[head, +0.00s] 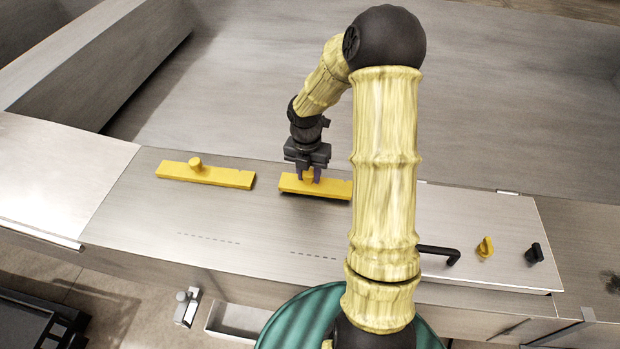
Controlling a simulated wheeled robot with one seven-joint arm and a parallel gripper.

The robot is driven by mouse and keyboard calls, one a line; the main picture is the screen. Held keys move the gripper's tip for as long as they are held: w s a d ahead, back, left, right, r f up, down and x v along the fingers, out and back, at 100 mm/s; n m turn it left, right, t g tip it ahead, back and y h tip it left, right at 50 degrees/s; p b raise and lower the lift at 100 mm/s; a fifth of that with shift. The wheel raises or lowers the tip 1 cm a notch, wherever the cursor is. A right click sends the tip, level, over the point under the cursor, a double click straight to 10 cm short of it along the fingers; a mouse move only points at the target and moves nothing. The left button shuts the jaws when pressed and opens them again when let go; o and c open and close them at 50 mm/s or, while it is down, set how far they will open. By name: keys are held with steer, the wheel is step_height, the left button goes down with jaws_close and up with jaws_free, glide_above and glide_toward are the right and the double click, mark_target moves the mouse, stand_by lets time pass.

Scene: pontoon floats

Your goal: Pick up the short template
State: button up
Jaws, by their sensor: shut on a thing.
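Two yellow bar-shaped templates with round knobs are at the bench top's far side. My gripper (309,174) points down and is shut on the knob of the right template (330,187). This template's right end is hidden behind my arm, so its full length does not show. A dark line runs under its front edge; I cannot tell whether it touches the bench or hangs just above it. The other yellow template (222,177) lies flat to the left, apart from my gripper, with its knob up.
The metal bench top (140,215) has clear room in front of the templates, with two dashed marks. To the right are a black handle (440,252), a small yellow knob piece (485,247) and a black knob (534,253). A large grey trough lies beyond the bench.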

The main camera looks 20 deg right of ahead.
mark_target(309, 172)
step_height(309, 172, up, 9)
steer(key=shift+f+b, duration=0.2)
steer(key=shift+b, duration=0.5)
steer(key=shift+r, duration=0.1)
